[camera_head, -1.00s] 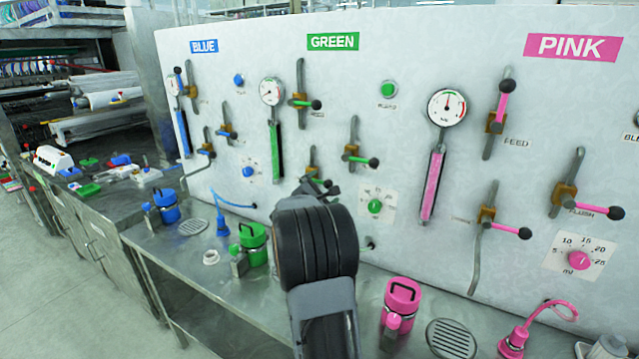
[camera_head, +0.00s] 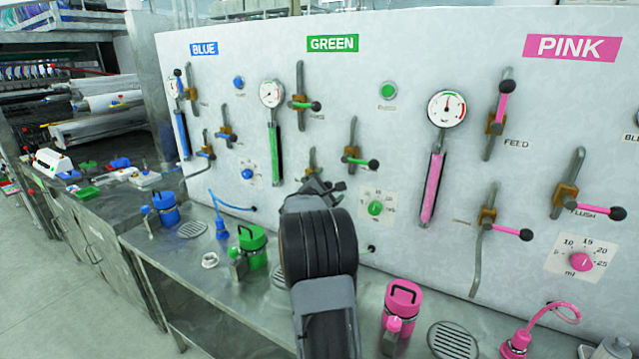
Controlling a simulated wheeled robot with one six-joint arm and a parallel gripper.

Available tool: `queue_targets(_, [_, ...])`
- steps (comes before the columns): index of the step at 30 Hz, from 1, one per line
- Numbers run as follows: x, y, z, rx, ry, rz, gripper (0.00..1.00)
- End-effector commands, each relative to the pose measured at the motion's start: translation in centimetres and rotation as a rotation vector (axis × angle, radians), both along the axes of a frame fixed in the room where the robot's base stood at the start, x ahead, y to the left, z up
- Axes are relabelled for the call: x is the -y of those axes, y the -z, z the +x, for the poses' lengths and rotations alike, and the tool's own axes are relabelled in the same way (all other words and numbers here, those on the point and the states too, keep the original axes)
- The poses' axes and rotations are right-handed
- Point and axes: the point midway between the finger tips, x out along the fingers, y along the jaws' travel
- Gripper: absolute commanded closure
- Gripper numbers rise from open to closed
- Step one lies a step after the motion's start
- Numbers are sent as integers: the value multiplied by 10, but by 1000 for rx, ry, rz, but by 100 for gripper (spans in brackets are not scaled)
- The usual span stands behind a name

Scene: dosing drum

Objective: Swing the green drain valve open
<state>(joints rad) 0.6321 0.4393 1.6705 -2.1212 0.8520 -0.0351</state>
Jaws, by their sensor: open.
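The green drain valve (camera_head: 311,168) is on the white panel, lower middle of the green section. Its upper pipe and brass body show, but its lever is mostly hidden behind my gripper. My gripper (camera_head: 322,184) is open, with its jaws over the lever's place in the picture. I cannot tell whether the lever lies between the jaws or they touch it. My dark wrist hides the pipe below the valve.
The green flush valve (camera_head: 354,158) is just right, its lever pointing right. The green feed valve (camera_head: 301,103) is above. The green dial (camera_head: 375,208) is close on the right. A green canister (camera_head: 253,244) and a pink canister (camera_head: 401,305) stand on the metal bench.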

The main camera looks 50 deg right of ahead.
Motion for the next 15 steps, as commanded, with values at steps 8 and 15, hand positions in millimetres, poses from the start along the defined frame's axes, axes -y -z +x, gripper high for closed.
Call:
queue_targets(8, [-1, -3, 3, 0, -1, -1, 0])
queue_targets(15, [-2, -8, 8, 1, -1, 0, 0])
